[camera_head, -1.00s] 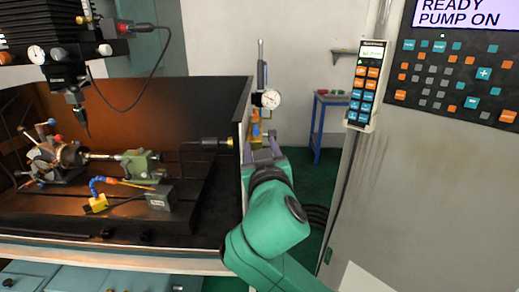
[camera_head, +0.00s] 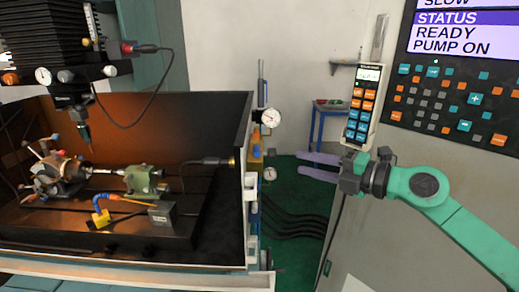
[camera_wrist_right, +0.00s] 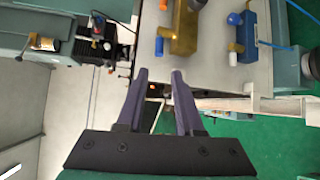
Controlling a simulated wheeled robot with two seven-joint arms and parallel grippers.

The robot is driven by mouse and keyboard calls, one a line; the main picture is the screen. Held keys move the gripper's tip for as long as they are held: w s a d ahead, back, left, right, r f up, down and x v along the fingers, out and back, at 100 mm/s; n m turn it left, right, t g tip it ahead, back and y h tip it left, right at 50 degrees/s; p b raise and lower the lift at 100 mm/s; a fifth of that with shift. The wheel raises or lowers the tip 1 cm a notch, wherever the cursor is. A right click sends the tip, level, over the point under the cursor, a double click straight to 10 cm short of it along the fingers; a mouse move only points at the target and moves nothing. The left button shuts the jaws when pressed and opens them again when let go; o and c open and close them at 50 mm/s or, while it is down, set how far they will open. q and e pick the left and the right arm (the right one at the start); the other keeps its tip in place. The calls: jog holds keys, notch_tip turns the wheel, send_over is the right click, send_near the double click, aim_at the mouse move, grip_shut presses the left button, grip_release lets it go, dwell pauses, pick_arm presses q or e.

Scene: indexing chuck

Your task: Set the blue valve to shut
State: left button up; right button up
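In the right wrist view, a blue valve body (camera_wrist_right: 251,35) with a blue knob sits on the pale side panel, at the upper right. A brass block (camera_wrist_right: 184,30) with blue and orange fittings is beside it. In the head view, small blue and yellow fittings (camera_head: 256,155) show on the machine's right side; the valve's setting is too small to tell. My right gripper (camera_head: 300,163) is open and empty, to the right of these fittings and apart from them. Its two purple fingers (camera_wrist_right: 160,75) show a gap in the wrist view. My left gripper is out of view.
A round dial gauge (camera_head: 270,117) and a smaller gauge (camera_head: 270,174) are by the machine's right side. A handheld pendant (camera_head: 366,105) hangs above my right gripper, and a grey control cabinet (camera_head: 450,150) stands right. Dark hoses (camera_head: 290,215) run on the green floor.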

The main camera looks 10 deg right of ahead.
jog(key=p, duration=0.6)
send_near(259, 151)
jog(key=w, duration=0.2)
jog(key=x, duration=0.3)
jog(key=p+x, duration=0.1)
jog(key=x, duration=0.4)
jog(key=shift+a+f+p, duration=0.4)
jog(key=shift+f, duration=0.05)
jog(key=shift+s, duration=0.1)
grip_shut()
jog(key=p, duration=0.4)
jog(key=m+t+h+p, duration=0.1)
jog(key=p, duration=0.2)
jog(key=shift+a+r+p, duration=0.25)
jog(key=shift+r+p, duration=0.15)
jog(key=shift+f+m+h, duration=0.25)
jog(key=shift+m+h, duration=0.05)
jog(key=shift+f, duration=0.15)
